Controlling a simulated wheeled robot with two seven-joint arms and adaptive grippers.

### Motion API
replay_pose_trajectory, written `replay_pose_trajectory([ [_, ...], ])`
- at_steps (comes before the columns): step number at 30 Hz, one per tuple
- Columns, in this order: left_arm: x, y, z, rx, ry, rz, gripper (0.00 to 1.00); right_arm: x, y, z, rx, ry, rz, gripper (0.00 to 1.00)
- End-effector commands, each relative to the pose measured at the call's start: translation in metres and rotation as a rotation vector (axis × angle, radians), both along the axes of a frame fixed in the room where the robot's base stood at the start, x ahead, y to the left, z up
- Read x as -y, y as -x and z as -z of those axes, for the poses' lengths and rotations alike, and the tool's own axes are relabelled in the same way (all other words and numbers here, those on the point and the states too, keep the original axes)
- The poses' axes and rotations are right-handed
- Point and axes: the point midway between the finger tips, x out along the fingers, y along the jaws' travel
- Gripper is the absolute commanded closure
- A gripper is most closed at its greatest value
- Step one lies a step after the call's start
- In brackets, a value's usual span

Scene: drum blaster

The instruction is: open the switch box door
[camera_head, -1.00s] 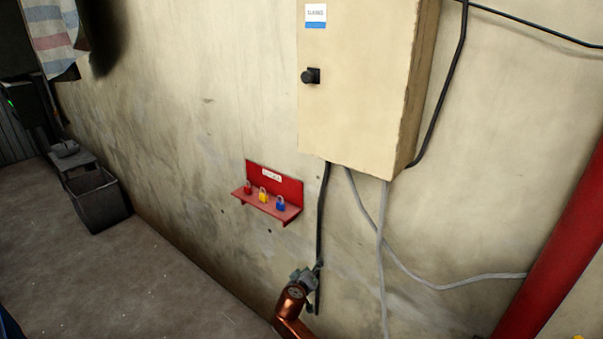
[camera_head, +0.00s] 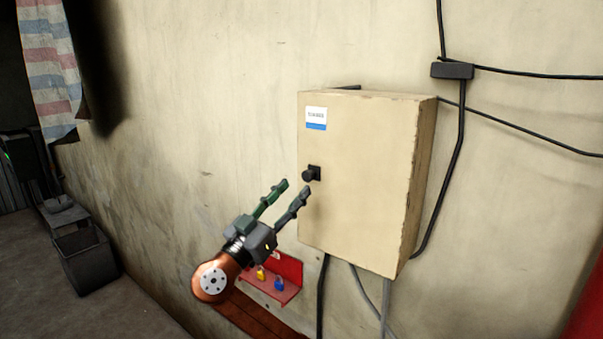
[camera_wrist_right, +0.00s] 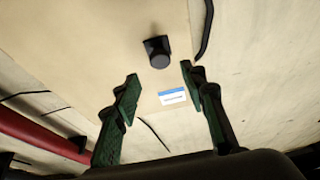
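The beige switch box (camera_head: 360,200) hangs on the wall with its front door shut. A black knob (camera_head: 312,173) sticks out at the left side of the door, below a white and blue label (camera_head: 316,118). My right gripper (camera_head: 294,188) is raised just left of and below the knob, with its fingers spread and nothing between them. In the right wrist view, the knob (camera_wrist_right: 159,52) lies beyond and roughly between the open fingertips (camera_wrist_right: 159,75), apart from them. My left gripper is not in view.
A red wall shelf (camera_head: 285,272) with small padlocks is partly hidden behind my right arm. Black cables (camera_head: 459,150) run beside the box. A red pipe (camera_head: 590,310) stands at the lower right. A dark bin (camera_head: 88,262) is on the floor at left.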

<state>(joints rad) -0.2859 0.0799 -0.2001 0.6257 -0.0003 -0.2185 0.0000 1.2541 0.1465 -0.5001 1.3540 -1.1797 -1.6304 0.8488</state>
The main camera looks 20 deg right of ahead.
Motion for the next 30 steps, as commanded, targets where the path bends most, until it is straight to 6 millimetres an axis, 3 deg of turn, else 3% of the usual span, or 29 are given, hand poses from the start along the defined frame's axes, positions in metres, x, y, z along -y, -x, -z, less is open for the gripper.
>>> replay_pose_trajectory([
  [3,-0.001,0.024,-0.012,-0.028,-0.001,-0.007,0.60,0.017,-0.012,-0.011,-0.002,0.003,0.005,0.61],
  [7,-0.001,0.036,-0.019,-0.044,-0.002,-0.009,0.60,0.029,-0.022,-0.018,-0.003,0.003,0.003,0.61],
  [21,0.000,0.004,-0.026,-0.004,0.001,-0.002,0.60,0.038,-0.032,-0.020,-0.003,0.001,-0.003,0.61],
  [30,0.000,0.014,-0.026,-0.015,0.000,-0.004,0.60,0.038,-0.032,-0.020,-0.003,0.001,-0.003,0.82],
])
